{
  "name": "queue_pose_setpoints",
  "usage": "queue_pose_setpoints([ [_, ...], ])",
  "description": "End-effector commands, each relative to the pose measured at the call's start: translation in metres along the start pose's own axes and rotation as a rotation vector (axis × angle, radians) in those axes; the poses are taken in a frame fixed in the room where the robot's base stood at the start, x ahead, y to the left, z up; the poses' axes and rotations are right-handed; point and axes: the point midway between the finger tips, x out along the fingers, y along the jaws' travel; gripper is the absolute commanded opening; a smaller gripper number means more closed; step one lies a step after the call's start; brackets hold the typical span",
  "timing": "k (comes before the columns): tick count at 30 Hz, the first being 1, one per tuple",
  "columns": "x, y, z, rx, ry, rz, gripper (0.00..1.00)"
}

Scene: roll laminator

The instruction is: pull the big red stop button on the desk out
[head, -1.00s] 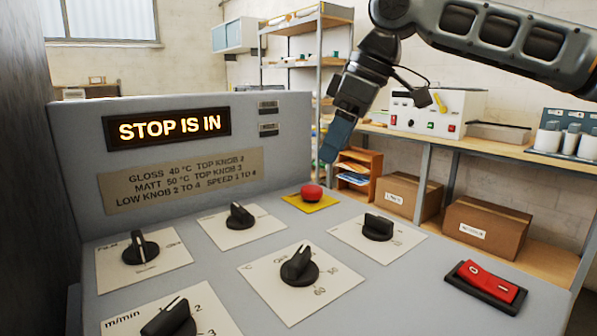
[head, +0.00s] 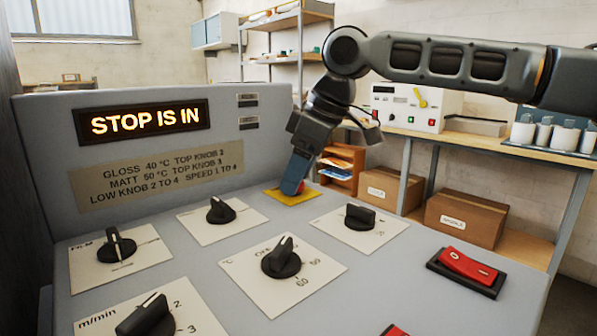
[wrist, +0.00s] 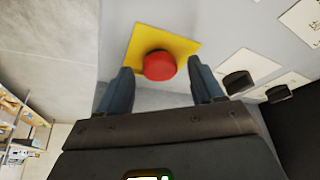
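The red stop button (wrist: 159,66) sits on a yellow square plate (wrist: 183,43) on the grey desk. In the wrist view my gripper (wrist: 160,80) is open, with one finger on each side of the button and clear gaps to both. I cannot tell how far down the fingertips are around it. The lit display (head: 145,121) reads "STOP IS IN".
Black knobs on white plates surround the button, the nearest being a knob (head: 360,217) to the right and a knob (head: 221,210) to the left. A red rocker switch (head: 468,267) is at the right edge. The upright panel (head: 240,165) stands behind.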

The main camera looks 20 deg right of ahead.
Motion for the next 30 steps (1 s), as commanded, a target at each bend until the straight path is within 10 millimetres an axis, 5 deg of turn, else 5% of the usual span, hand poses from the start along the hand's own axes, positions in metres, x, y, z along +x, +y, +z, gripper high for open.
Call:
queue_pose_setpoints([
  [20,-0.0003,0.0000,0.0001,0.000,0.000,0.000,0.01],
  [30,-0.0060,-0.0009,-0.0028,0.000,0.001,-0.004,0.00],
])
